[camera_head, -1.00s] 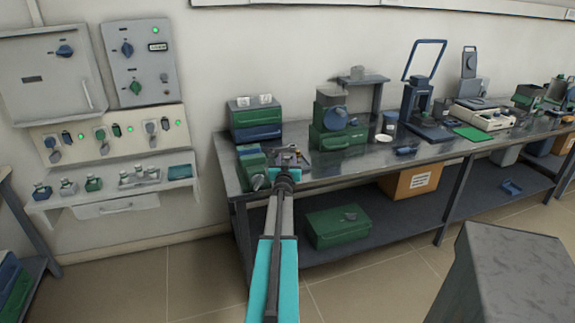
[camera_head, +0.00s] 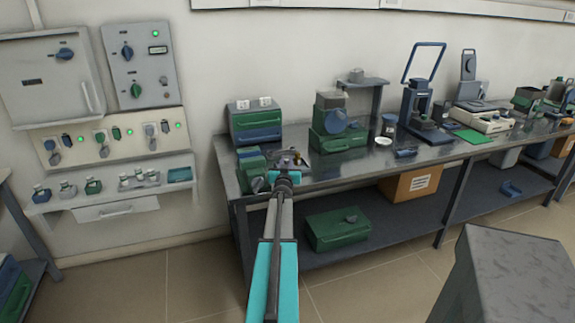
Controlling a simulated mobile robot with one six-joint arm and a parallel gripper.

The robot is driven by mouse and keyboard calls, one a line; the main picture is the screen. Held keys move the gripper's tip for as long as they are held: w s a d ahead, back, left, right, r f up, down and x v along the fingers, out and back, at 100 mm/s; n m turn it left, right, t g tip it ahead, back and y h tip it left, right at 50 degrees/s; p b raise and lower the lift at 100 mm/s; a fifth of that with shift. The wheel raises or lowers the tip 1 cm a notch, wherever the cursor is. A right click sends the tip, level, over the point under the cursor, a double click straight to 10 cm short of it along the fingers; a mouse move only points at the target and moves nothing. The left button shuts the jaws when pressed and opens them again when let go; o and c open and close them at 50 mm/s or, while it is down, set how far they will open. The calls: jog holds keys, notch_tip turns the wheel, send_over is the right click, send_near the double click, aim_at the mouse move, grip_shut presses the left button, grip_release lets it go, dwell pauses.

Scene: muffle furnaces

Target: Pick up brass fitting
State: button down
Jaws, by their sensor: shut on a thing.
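My gripper (camera_head: 288,158) is at the far end of my teal and grey arm, over the left front part of the workbench (camera_head: 345,172). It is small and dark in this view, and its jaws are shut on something. A tiny brass-coloured patch, apparently the brass fitting (camera_head: 298,156), shows at the jaws. The arm and wrist hide most of it. I cannot tell whether it touches the bench top.
Green boxes (camera_head: 250,166) stand just left of the gripper, and a green and blue drawer unit (camera_head: 256,124) stands behind. A green machine (camera_head: 338,130) is to the right. A grey block (camera_head: 510,280) fills the lower right. Bare bench lies right of the gripper.

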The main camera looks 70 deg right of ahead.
jog(key=shift+r, duration=0.1)
jog(key=shift+r, duration=0.85)
jog(key=shift+s+a+r, duration=0.15)
jog(key=shift+a+r, duration=0.05)
jog(key=shift+r, duration=0.25)
jog(key=shift+s+a+r, duration=0.1)
jog(key=shift+a+r, duration=0.05)
jog(key=shift+r, duration=0.25)
jog(key=s+a+r+b, duration=0.1)
jog(key=s+a+b, duration=0.1)
jog(key=s+a, duration=0.7)
jog(key=shift+s+a+r, duration=0.15)
jog(key=shift+a+r, duration=0.1)
jog(key=shift+a, duration=1.2)
jog(key=shift+r, duration=0.15)
jog(key=shift+a+r, duration=0.1)
